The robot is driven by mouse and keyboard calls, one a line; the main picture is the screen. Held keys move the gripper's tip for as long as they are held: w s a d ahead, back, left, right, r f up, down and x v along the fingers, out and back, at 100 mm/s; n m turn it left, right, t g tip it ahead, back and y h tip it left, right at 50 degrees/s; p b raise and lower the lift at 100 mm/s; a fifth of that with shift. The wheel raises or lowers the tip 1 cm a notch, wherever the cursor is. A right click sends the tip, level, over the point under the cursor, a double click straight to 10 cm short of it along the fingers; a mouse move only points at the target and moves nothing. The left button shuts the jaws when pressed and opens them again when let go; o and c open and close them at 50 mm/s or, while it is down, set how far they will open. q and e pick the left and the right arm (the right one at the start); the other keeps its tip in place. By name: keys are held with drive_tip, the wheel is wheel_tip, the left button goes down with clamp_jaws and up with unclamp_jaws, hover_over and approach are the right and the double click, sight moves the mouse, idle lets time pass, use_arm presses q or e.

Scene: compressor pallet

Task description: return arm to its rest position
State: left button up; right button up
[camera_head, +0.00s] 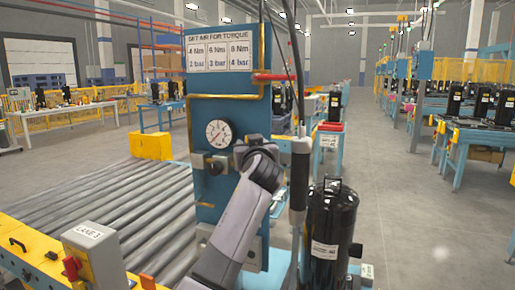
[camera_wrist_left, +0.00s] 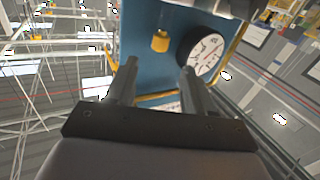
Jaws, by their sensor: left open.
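My left arm (camera_head: 237,225) rises from the bottom centre of the head view, bent at the wrist in front of the blue panel (camera_head: 225,110). Its gripper is mostly hidden there behind the wrist. In the left wrist view my left gripper (camera_wrist_left: 159,72) is open, with nothing between its fingers. The blue panel (camera_wrist_left: 148,20) lies beyond the fingertips, with a yellow fitting (camera_wrist_left: 160,41) and a round gauge (camera_wrist_left: 205,52) on it. The gauge (camera_head: 219,133) also shows in the head view, left of the wrist. My right gripper is not in view.
A black compressor (camera_head: 331,235) stands close right of the arm. A dark hanging tool (camera_head: 299,185) is between it and the panel. A roller conveyor (camera_head: 110,215) and a grey button box (camera_head: 93,255) are at left. The floor aisle (camera_head: 400,200) at right is clear.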

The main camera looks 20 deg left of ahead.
use_arm(q)
drive_tip(key=s+f+m+g+h+p, duration=0.15)
drive_tip(key=s+f, duration=0.25)
drive_tip(key=f, duration=0.6)
drive_tip(key=s+f+m+h, duration=0.2)
drive_tip(key=s+f, duration=0.3)
drive_tip(key=f, duration=0.6)
drive_tip(key=s+f+m+g+h+p, duration=0.15)
drive_tip(key=s+f, duration=0.25)
drive_tip(key=f, duration=0.6)
drive_tip(key=s+d+f+m+g+h, duration=0.1)
drive_tip(key=s+f, duration=0.3)
drive_tip(key=s, duration=0.5)
drive_tip(key=s+d+f+m+g+h+p, duration=0.1)
drive_tip(key=s+f, duration=0.3)
drive_tip(key=s, duration=0.6)
drive_tip(key=s+d+f+h, duration=0.1)
drive_tip(key=s+f, duration=0.3)
drive_tip(key=s, duration=0.6)
drive_tip(key=shift+d+f+m+g+h, duration=0.25)
drive_tip(key=shift+m+g+h, duration=0.15)
drive_tip(key=shift+h, duration=0.5)
drive_tip(key=shift+a, duration=0.1)
